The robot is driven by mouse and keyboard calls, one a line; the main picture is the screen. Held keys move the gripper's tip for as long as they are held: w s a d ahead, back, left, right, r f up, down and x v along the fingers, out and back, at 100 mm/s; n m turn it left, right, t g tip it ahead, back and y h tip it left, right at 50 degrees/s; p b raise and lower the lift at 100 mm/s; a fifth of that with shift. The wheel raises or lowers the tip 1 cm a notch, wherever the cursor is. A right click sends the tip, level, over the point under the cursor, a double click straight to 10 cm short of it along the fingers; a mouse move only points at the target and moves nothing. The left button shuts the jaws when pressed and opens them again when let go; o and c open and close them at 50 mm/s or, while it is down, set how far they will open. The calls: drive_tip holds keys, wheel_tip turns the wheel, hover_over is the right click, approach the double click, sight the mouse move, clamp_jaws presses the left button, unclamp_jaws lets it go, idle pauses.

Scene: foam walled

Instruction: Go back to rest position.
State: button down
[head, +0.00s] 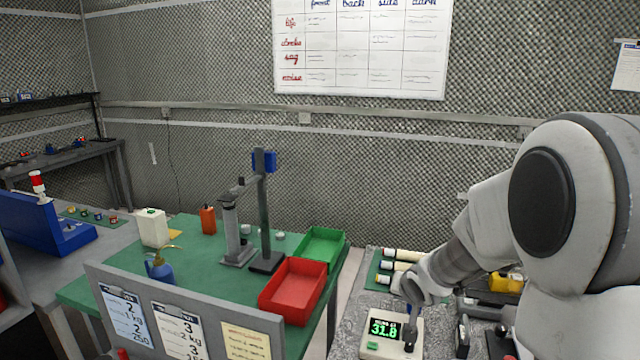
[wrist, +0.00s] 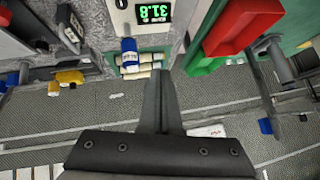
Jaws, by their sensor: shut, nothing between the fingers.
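My gripper (wrist: 160,85) shows in the wrist view with its two dark fingers together and nothing between them. In the head view my white arm reaches in from the right, and its far end is over the bench with the display device (head: 376,347). The device is white with a green reading of 31.8, and it also shows at the top of the wrist view (wrist: 118,17). I cannot make out the fingers clearly in the head view.
A red bin (head: 293,290) and a green bin (head: 321,246) sit on the green table (head: 190,290), left of my arm. Pale cylinders (head: 405,254) lie behind the device. A yellow object (head: 506,283) lies near my arm.

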drive_tip(key=s+r+h, duration=0.1)
drive_tip(key=s+r, duration=0.6)
drive_tip(key=s+a+r+n+g, duration=0.1)
drive_tip(key=s+a+r+n, duration=0.1)
drive_tip(key=s, duration=0.9)
drive_tip(key=s+a+r+n+g+y, duration=0.1)
drive_tip(key=s+r+n+g, duration=0.1)
drive_tip(key=s, duration=0.9)
drive_tip(key=shift+s+a+r, duration=0.4)
drive_tip(key=shift+r, duration=0.15)
